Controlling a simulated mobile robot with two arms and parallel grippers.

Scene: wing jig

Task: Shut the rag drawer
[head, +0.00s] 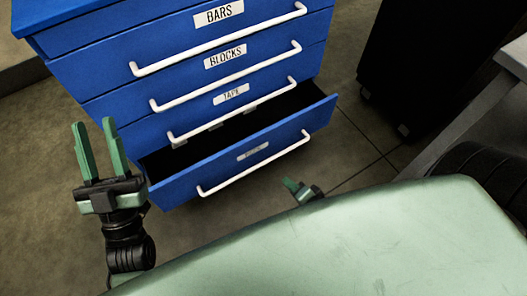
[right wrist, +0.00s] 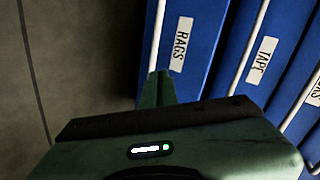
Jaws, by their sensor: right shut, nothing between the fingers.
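The rag drawer (head: 215,170) is the bottom drawer of the blue cabinet in the head view. It is pulled out, with its dark inside showing behind the front panel. Its label is too faint to read there, but the right wrist view shows the drawer front (right wrist: 203,55) with a RAGS label and a white bar handle. My right gripper (head: 290,184) is shut and empty, low in front of the drawer; its fingertips (right wrist: 158,78) appear near the drawer front in the wrist view, contact unclear. My left gripper (head: 95,122) is open and empty, left of the drawer.
Above it, the TAPE (head: 232,95), BLOCKS (head: 226,56) and BARS (head: 219,14) drawers look shut. A dark cabinet on casters (head: 410,60) stands at right, near a grey table leg (head: 460,125). Bare floor (head: 350,150) lies between the cabinets.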

